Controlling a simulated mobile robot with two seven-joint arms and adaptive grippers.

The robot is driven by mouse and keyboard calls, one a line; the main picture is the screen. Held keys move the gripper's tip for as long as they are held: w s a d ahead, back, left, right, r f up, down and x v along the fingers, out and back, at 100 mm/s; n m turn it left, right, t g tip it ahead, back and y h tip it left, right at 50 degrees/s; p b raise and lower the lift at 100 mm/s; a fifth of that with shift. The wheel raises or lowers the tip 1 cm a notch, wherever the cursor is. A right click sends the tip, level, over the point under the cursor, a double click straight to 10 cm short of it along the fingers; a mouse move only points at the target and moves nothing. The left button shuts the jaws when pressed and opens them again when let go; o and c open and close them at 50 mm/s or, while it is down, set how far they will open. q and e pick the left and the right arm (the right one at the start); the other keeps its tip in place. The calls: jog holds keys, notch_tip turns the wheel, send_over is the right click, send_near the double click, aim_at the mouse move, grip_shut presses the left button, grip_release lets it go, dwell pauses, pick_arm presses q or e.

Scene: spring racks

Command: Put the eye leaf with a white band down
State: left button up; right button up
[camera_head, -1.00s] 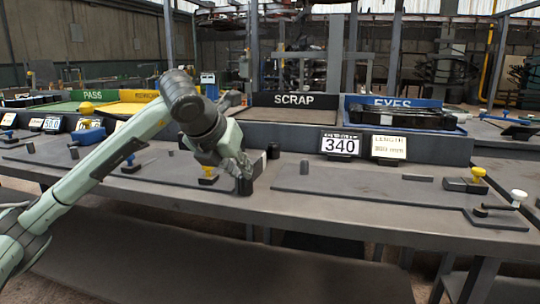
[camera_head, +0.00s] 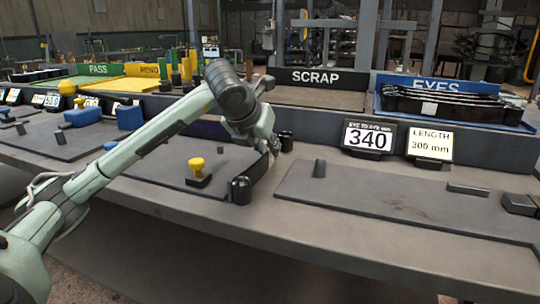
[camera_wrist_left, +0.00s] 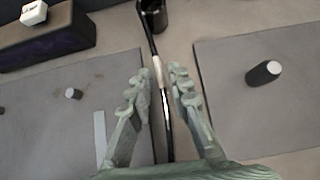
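The eye leaf (camera_wrist_left: 166,112), a thin dark bar, runs lengthwise through the left wrist view. Its white band (camera_wrist_left: 158,72) sits between the fingertips of my left gripper (camera_wrist_left: 159,76). The fingers stand either side of it with narrow gaps showing. Its far end meets a black cylinder (camera_wrist_left: 160,20); its near end is hidden by the gripper. In the head view my left gripper (camera_head: 268,147) is low over the strip between two grey mats, beside the back cylinder (camera_head: 287,141). The leaf cannot be made out there. My right gripper is not in view.
A front black cylinder (camera_head: 240,190) and a yellow-knobbed block (camera_head: 198,172) stand near my arm. The right mat (camera_head: 390,205) carries a small post (camera_head: 320,168). Behind are the SCRAP bin (camera_head: 318,98), the blue EYES tray (camera_head: 450,117) and signs reading 340 (camera_head: 369,138) and 300 mm (camera_head: 430,146).

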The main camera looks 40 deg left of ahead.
aim_at(270, 152)
pick_arm(q)
jog(key=shift+x, duration=1.6)
jog(key=shift+s, duration=0.1)
grip_shut()
jog(key=shift+r, duration=0.25)
